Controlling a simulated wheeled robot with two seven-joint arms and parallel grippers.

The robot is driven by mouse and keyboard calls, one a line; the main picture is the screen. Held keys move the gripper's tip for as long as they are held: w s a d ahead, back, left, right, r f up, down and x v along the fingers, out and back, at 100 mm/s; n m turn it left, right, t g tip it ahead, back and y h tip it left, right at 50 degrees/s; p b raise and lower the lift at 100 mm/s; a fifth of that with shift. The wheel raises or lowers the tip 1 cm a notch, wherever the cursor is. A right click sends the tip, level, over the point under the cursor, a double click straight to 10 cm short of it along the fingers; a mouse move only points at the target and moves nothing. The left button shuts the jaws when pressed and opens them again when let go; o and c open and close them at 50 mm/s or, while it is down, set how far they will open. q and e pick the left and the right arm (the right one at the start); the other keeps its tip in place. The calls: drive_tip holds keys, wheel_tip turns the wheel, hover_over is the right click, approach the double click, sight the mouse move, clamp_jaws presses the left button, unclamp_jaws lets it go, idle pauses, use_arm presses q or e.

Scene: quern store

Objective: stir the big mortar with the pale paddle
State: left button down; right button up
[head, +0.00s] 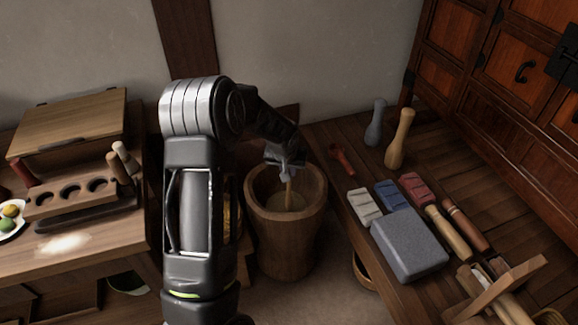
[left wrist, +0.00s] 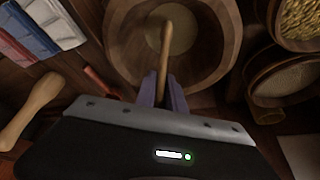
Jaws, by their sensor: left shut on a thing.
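The big wooden mortar (head: 288,250) stands on the floor in the middle of the head view, with pale contents in its bowl. In the left wrist view the mortar (left wrist: 222,45) fills the top middle. My left gripper (head: 287,168) is above the mortar's bowl, shut on the pale paddle (head: 289,196). The paddle points down into the bowl. In the left wrist view the paddle (left wrist: 166,48) runs from between the fingers (left wrist: 163,92) to the pale contents; how deep its tip sits I cannot tell. My right gripper is not in view.
Right of the mortar, a low wooden bench carries a grey stone block (head: 409,245), coloured blocks (head: 391,195), a red tool (head: 342,158) and pestles (head: 399,140). At left a table (head: 100,240) holds a holed rack (head: 82,196). Containers (left wrist: 285,75) stand close beside the mortar.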

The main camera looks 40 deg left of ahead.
use_arm(q)
drive_tip(key=shift+f+b, duration=1.3)
drive_tip(key=shift+f, duration=0.5)
drive_tip(key=shift+w, duration=0.1)
